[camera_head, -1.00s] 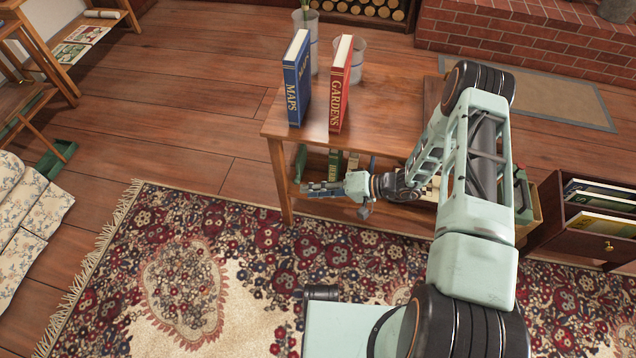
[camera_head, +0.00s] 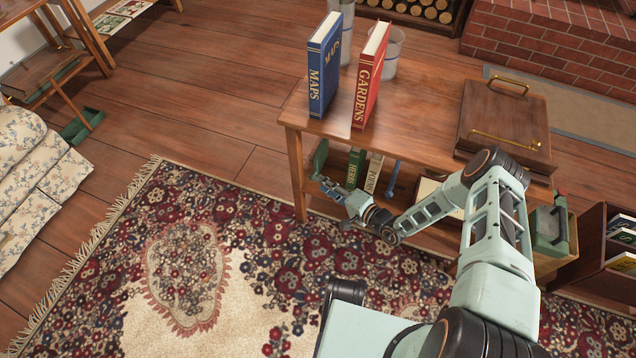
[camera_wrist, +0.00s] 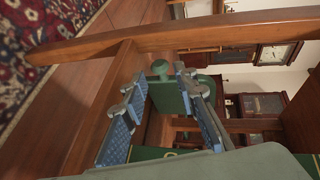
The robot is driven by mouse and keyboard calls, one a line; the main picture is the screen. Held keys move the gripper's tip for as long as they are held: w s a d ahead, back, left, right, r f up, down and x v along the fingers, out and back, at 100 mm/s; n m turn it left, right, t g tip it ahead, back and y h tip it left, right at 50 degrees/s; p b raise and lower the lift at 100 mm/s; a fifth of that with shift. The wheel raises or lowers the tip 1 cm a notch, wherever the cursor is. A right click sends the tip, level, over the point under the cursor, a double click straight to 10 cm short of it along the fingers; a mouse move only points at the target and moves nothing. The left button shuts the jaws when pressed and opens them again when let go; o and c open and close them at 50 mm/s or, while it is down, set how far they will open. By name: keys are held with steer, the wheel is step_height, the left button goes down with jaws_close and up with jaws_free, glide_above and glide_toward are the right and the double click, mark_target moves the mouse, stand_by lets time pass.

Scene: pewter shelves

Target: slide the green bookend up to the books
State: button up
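The green bookend (camera_head: 320,158) stands at the left end of the table's lower shelf. A gap separates it from the green book (camera_head: 356,168) and the cream book (camera_head: 375,173) to its right. A blue bookend (camera_head: 392,178) stands at the right side of these books. My gripper (camera_head: 328,186) is at the shelf's front edge, just in front of the green bookend. In the wrist view, the blue-padded fingers of my gripper (camera_wrist: 162,82) are spread, with the green bookend (camera_wrist: 168,97) and its round knob showing between them. I cannot tell whether they touch it.
The table leg (camera_head: 297,172) is close left of my gripper. A green lidded box (camera_head: 550,228) stands at the right.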

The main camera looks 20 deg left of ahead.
mark_target(320, 159)
steer(key=shift+b+x, duration=0.45)
steer(key=shift+x, duration=1.5)
jaws_close()
